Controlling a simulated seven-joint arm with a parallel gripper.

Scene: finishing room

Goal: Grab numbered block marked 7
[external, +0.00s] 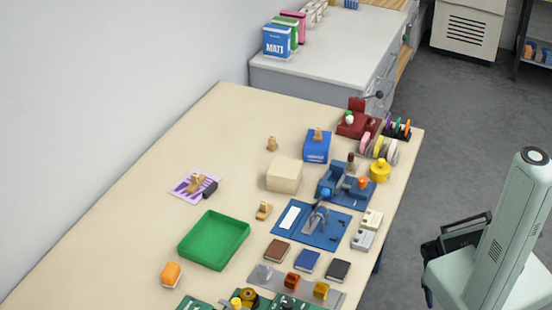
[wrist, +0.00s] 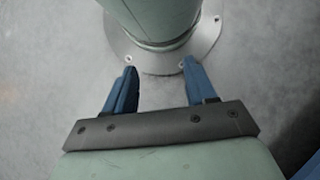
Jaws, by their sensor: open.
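I cannot make out a 7 on any block. Small tan wooden pieces, too small to read, show in the external view: one (external: 272,143) on bare tabletop behind the beige box, one (external: 318,134) on a blue box, one (external: 195,184) on a purple-and-white mat, and one (external: 264,210) right of the green tray. I cannot tell whether any is the numbered block. My gripper (wrist: 159,66) shows in the wrist view with its two blue fingers apart and nothing between them. It points at grey floor and a round metal base plate, away from the tabletop objects.
The beige table (external: 130,215) carries a green tray (external: 214,240), a beige box (external: 284,174), a blue board (external: 310,223) with a tool, and several small coloured blocks near the front. Its left side is mostly clear. A grey cabinet (external: 325,65) holding books stands behind.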

